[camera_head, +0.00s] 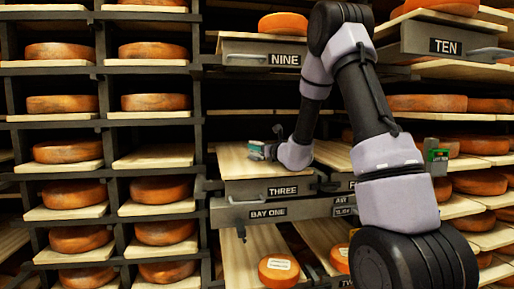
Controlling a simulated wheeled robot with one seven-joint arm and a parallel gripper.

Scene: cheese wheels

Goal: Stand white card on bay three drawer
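The drawer labelled THREE (235,168) is pulled out at the centre, with a bare wooden board and a dark front. I cannot make out a separate white card. The finger gap cannot be seen clearly.
Below, the BAY ONE front (268,212) stands over an open drawer with a labelled cheese wheel (278,268). Drawers NINE (245,50) and TEN (440,32) jut out above. Racks of cheese wheels fill the left. A small device with a green display (437,155) is at right.

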